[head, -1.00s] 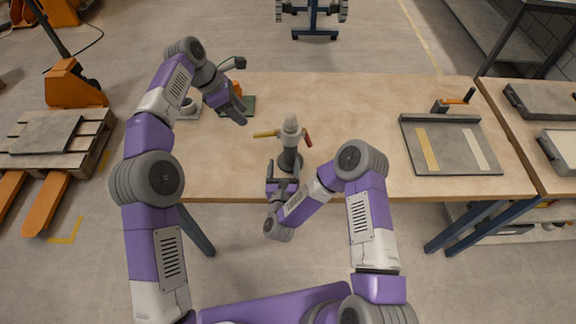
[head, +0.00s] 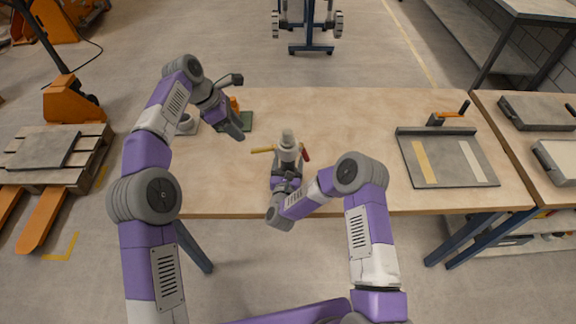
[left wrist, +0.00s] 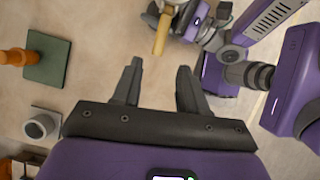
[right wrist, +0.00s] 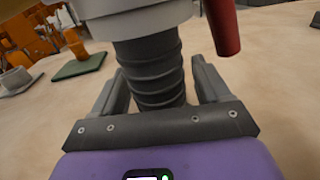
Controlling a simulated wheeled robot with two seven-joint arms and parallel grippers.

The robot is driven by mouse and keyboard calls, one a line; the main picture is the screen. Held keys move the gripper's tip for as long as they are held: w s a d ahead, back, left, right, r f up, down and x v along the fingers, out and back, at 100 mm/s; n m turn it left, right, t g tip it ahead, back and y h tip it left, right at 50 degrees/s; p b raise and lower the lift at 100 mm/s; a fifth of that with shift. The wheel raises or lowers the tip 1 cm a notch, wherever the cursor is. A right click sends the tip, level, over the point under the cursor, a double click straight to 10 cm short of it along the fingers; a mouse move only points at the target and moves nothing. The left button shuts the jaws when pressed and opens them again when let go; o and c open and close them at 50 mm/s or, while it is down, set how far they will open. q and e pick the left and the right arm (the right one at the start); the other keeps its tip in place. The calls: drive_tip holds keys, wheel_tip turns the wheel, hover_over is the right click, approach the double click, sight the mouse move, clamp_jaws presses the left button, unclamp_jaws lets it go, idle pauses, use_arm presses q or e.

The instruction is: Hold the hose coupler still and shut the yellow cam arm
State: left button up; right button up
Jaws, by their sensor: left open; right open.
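The hose coupler (head: 287,146) stands upright near the table's front edge, pale on top of a dark ribbed hose (right wrist: 152,72). Its yellow cam arm (head: 262,150) sticks out to the left; it also shows in the left wrist view (left wrist: 161,35). A red cam arm (head: 306,154) hangs on the right side. My right gripper (right wrist: 160,88) is open, with its fingers on either side of the ribbed hose, below the pale body. Whether they touch it I cannot tell. My left gripper (head: 240,134) is open and empty, left of and apart from the yellow arm.
A grey tray (head: 447,158) with two strips lies on the right of the table (head: 350,120). The table between coupler and tray is clear.

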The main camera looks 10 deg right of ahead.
drive_tip(key=c, duration=1.4)
use_arm(q)
drive_tip(key=shift+r, duration=0.15)
drive_tip(key=c, duration=0.5)
use_arm(e)
drive_tip(key=shift+o, duration=0.2)
use_arm(q)
drive_tip(key=shift+s+d+r+m, duration=0.15)
drive_tip(key=shift+s+d+m, duration=0.05)
drive_tip(key=shift+m, duration=0.5)
drive_tip(key=shift+c, duration=1.1)
drive_tip(key=shift+s+d+r+m+y, duration=0.15)
drive_tip(key=shift+r+m+y, duration=0.2)
drive_tip(key=shift+m, duration=0.35)
clamp_jaws()
wheel_tip(320, 180, up, 6)
drive_tip(key=s+d+m+t+y, duration=0.2)
drive_tip(key=s+m+y, duration=0.1)
drive_tip(key=m, duration=1.3)
drive_tip(key=shift+f, duration=0.15)
